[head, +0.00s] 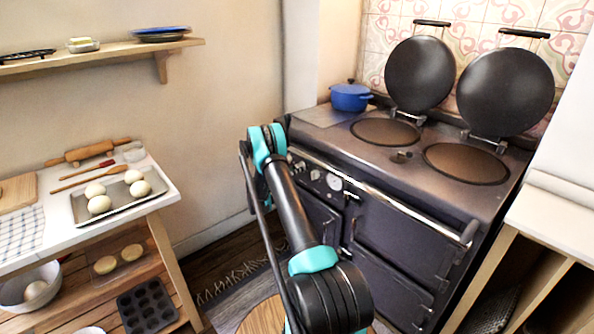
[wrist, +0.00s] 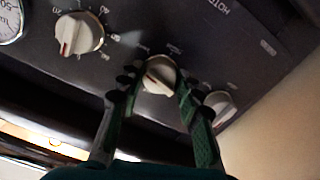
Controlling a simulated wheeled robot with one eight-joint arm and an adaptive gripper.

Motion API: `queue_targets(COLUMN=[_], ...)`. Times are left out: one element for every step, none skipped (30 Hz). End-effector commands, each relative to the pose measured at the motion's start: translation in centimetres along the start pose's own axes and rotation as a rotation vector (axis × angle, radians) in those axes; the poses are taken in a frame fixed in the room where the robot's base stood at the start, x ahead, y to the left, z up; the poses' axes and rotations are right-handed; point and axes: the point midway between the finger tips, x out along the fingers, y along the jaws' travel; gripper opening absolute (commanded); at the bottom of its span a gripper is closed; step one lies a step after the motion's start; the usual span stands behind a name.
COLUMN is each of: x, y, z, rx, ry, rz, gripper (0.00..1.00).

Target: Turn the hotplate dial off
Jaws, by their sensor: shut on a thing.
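My gripper (wrist: 158,82) has its two dark green fingers on either side of a cream dial (wrist: 160,74) on the stove's dark front panel, and is shut on it. The dial's raised grip is tilted, with a small reddish mark at one end. A larger cream dial (wrist: 80,35) with a red mark sits to its left. Another cream dial (wrist: 221,106) sits to its right, partly behind the right finger. In the head view my arm hides the gripper and the held dial.
A round gauge (wrist: 8,20) is at the panel's left. A steel rail (head: 390,195) runs along the stove front (head: 400,250). Two hotplates have raised lids (head: 420,74). A blue pot (head: 351,97) stands at the back. A worktable with a dough tray (head: 120,200) is left.

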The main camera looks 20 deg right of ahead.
Motion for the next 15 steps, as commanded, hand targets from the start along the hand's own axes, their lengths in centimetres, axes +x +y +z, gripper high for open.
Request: queue_targets(x=[-0.04, -0.03, -0.04, -0.04, -0.04, -0.04, -0.04, -0.04, -0.05, -0.04, -0.04, -0.05, -0.05, -0.05, -0.05], y=[0.03, 0.04, 0.04, 0.05, 0.05, 0.06, 0.06, 0.07, 0.08, 0.08, 0.09, 0.09, 0.10, 0.10, 0.10], z=[0.03, 0.03, 0.03, 0.03, 0.02, 0.02, 0.02, 0.02, 0.02, 0.02, 0.01, 0.01, 0.01, 0.01, 0.00], rx=[-0.044, -0.073, -0.111, -0.140, -0.168, -0.207, -0.235, -0.264, -0.302, -0.330, -0.359, -0.397, -0.425, -0.454, -0.492], ry=[-0.001, -0.001, -0.001, -0.001, -0.001, -0.001, -0.001, -0.001, -0.001, -0.001, -0.001, -0.001, -0.001, -0.001, -0.001], rz=[0.000, 0.000, 0.000, 0.000, 0.000, 0.000, 0.000, 0.000, 0.000, 0.000, 0.000, 0.000, 0.000, 0.000, 0.000], gripper=[0.06, 0.06, 0.06, 0.06, 0.06, 0.06, 0.06, 0.06, 0.06, 0.06, 0.06, 0.06, 0.06, 0.06, 0.06])
